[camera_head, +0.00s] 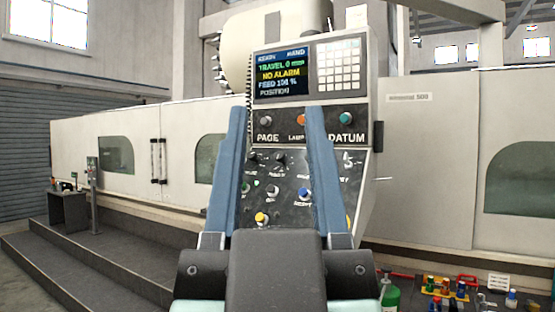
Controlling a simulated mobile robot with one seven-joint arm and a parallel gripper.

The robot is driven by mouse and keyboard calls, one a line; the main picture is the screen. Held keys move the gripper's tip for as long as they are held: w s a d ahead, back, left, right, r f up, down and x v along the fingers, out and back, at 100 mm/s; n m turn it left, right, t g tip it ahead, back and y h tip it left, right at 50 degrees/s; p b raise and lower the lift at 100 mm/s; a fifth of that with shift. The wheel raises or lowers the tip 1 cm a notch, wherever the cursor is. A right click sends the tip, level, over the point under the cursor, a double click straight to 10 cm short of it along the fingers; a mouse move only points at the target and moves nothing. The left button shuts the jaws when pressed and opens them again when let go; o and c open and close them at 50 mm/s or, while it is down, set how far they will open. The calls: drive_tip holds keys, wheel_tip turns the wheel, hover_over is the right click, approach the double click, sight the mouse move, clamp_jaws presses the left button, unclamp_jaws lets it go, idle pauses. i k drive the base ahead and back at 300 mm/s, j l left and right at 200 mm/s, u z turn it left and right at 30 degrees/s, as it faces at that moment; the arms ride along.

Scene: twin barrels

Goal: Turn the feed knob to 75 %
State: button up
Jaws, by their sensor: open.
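The control panel (283,135) of a large machine stands ahead of me. Its screen (281,74) shows NO ALARM and a feed reading a little over 100 %; the last digit is unclear. On the dark lower panel are small dark knobs (281,160) in the upper row, but their labels are too small to read, so I cannot tell which is the feed knob. My gripper (277,112) is open and empty, its two blue fingers pointing at the panel. The fingers overlap the panel's left and right parts and hide some controls. I see no contact with a knob.
PAGE (264,120), LAMP (300,120) and DATUM (346,118) buttons sit under the screen. Green (245,187), blue (304,193) and yellow (262,218) controls lie lower. A keypad (338,65) is at upper right. Steps (85,270) lie left; bottles and tools (445,288) lie lower right.

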sight(279, 157)
drive_tip(key=i+j, duration=0.25)
drive_tip(key=i, duration=0.2)
drive_tip(key=i+j, duration=0.2)
drive_tip(key=i, duration=0.25)
drive_tip(key=i+j, duration=0.25)
drive_tip(key=i, duration=0.2)
drive_tip(key=i+j, duration=0.25)
drive_tip(key=i, duration=0.2)
drive_tip(key=i+j, duration=0.25)
drive_tip(key=i, duration=0.2)
drive_tip(key=i+j, duration=0.2)
drive_tip(key=i, duration=0.25)
